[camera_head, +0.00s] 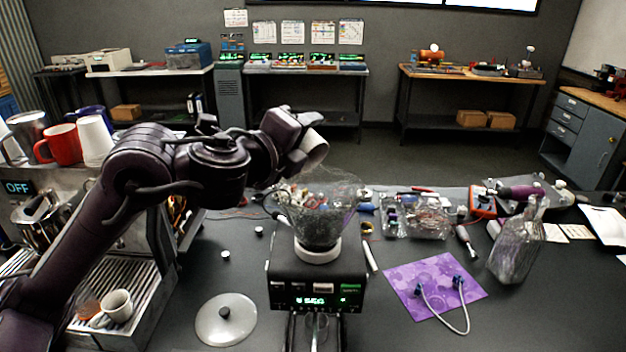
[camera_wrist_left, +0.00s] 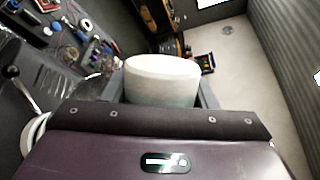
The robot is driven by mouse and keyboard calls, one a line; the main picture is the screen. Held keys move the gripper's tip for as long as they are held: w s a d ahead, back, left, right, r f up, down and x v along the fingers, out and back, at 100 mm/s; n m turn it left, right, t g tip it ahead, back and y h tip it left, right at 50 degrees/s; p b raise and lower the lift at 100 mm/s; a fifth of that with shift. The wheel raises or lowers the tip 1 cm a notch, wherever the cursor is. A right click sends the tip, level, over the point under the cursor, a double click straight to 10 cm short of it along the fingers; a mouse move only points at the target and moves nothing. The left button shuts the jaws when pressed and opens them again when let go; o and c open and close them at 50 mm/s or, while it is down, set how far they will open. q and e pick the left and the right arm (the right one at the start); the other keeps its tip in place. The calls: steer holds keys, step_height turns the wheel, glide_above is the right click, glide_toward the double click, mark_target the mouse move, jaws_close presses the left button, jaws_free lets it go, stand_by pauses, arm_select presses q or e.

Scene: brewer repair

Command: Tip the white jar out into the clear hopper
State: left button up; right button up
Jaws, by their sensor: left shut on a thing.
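The white jar (camera_head: 312,152) is held in the air by my left gripper (camera_head: 298,138), which comes in from the left. The jar is tilted and sits above the rear of the clear hopper (camera_head: 322,222), apart from it. In the left wrist view the pale jar (camera_wrist_left: 162,82) stands between the two fingers of the left gripper (camera_wrist_left: 160,98). The hopper is a see-through funnel on a white collar (camera_head: 318,250) on top of a black grinder (camera_head: 316,286). I cannot tell what is in the jar.
A round lid with a black knob (camera_head: 226,320) lies left of the grinder. An espresso machine with cups (camera_head: 66,145) stands at left. Small parts clutter the table behind.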

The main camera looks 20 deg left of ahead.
arm_select(q)
steer(key=n+p, duration=0.1)
steer(key=p, duration=0.1)
steer(key=w+r+n+g+p, duration=0.1)
steer(key=p, duration=0.1)
steer(key=shift+d+n+h, duration=0.2)
steer(key=shift+n+h, duration=0.1)
steer(key=shift+s+a+f+n+g, duration=0.2)
steer(key=shift+a+f+n+g, duration=0.15)
steer(key=shift+n, duration=0.25)
steer(key=shift+a+r+n+h+p, duration=0.15)
steer(key=shift+r+n+h+p, duration=0.25)
steer(key=shift+p, duration=0.6)
steer(key=w+a+f+n+g+h+b, duration=0.1)
steer(key=w+a+f+n+h, duration=0.1)
steer(key=f+n, duration=0.3)
steer(key=w+a+f+n+g+h+b, duration=0.1)
steer(key=a+f+n+h, duration=0.3)
steer(key=n, duration=0.3)
steer(key=shift+w+f, duration=0.4)
steer(key=shift+f, duration=0.2)
arm_select(e)
steer(key=shift+w+a+r, duration=0.35)
steer(key=shift+r, duration=0.3)
steer(key=shift+w+a+r, duration=0.35)
steer(key=shift+r, duration=0.25)
steer(key=shift+w+a+r, duration=0.35)
steer(key=shift+r, duration=0.3)
